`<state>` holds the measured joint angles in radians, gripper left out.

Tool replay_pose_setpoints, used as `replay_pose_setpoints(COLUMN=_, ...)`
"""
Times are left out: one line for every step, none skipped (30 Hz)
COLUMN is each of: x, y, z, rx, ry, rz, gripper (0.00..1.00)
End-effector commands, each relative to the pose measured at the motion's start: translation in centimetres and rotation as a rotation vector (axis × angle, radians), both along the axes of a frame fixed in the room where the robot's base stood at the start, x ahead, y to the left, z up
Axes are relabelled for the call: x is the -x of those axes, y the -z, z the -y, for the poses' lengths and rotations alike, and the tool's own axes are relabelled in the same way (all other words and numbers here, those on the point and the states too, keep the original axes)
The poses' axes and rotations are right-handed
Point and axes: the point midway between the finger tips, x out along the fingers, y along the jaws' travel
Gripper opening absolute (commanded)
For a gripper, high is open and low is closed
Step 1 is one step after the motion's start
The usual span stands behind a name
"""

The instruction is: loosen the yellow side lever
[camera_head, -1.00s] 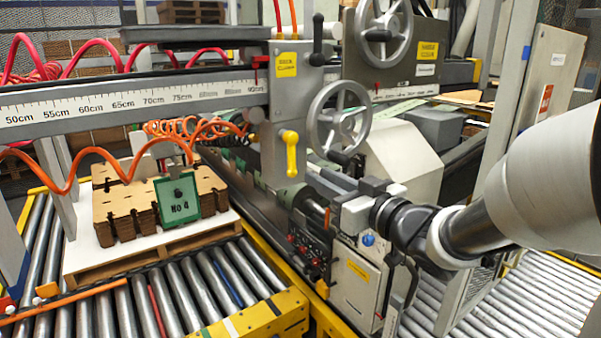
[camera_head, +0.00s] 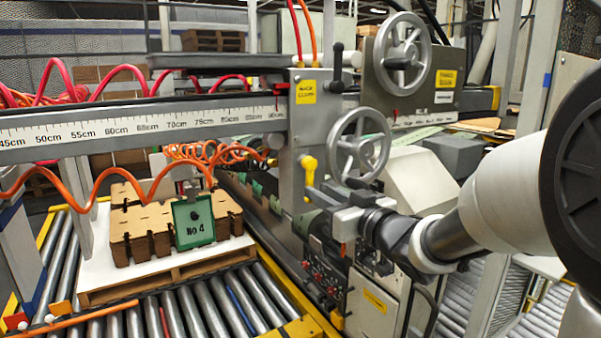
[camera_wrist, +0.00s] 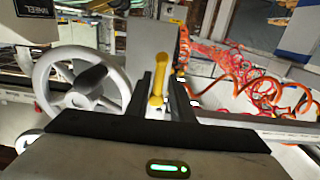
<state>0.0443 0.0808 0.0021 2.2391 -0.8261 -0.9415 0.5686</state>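In the wrist view the yellow lever (camera_wrist: 158,82) shows between the two dark fingers of my gripper (camera_wrist: 163,85). A gap shows between the lever and the right finger, so my gripper looks open around it. Whether the left finger touches the lever I cannot tell.
A grey handwheel (camera_head: 358,146) sits close to the right of the lever, and it also shows in the wrist view (camera_wrist: 80,92). The ruler beam (camera_head: 130,128) runs left from the column. Orange coiled hoses (camera_head: 215,153) hang to the left. A pallet with brown stacks (camera_head: 140,232) stands on rollers.

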Motion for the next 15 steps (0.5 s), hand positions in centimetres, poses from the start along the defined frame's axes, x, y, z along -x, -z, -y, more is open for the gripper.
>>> replay_pose_setpoints(x=-0.3, y=0.1, z=-0.2, rx=0.001, ry=-0.001, rz=-0.001, gripper=0.21)
replay_pose_setpoints(x=-0.5, y=0.1, z=-0.3, rx=0.001, ry=-0.001, rz=-0.001, gripper=0.21)
replay_pose_setpoints(x=-0.7, y=0.1, z=-0.5, rx=0.001, ry=-0.001, rz=-0.002, gripper=0.21)
replay_pose_setpoints(x=-0.9, y=0.1, z=-0.6, rx=0.001, ry=-0.001, rz=-0.001, gripper=0.21)
replay_pose_setpoints(x=-1.1, y=0.1, z=-0.7, rx=0.001, ry=-0.001, rz=-0.001, gripper=0.21)
replay_pose_setpoints(x=-1.3, y=0.0, z=-0.9, rx=0.000, ry=-0.001, rz=0.000, gripper=0.21)
replay_pose_setpoints(x=-1.5, y=0.0, z=-1.0, rx=0.000, ry=-0.001, rz=0.000, gripper=0.21)
replay_pose_setpoints(x=-1.6, y=0.0, z=-1.2, rx=0.000, ry=-0.001, rz=0.000, gripper=0.21)
replay_pose_setpoints(x=-1.9, y=0.1, z=-1.3, rx=0.001, ry=-0.001, rz=-0.001, gripper=0.21)
replay_pose_setpoints(x=-2.1, y=0.1, z=-1.4, rx=0.001, ry=-0.001, rz=-0.001, gripper=0.21)
replay_pose_setpoints(x=-2.2, y=0.1, z=-1.6, rx=0.001, ry=-0.001, rz=0.000, gripper=0.21)
replay_pose_setpoints(x=-2.5, y=0.1, z=-1.7, rx=0.001, ry=-0.001, rz=0.000, gripper=0.21)
replay_pose_setpoints(x=-2.6, y=0.1, z=-1.8, rx=0.001, ry=-0.001, rz=0.000, gripper=0.21)
replay_pose_setpoints(x=-2.8, y=0.1, z=-2.0, rx=0.001, ry=-0.001, rz=0.000, gripper=0.21)
replay_pose_setpoints(x=-2.8, y=-0.3, z=-2.1, rx=-0.014, ry=-0.001, rz=-0.011, gripper=0.21)
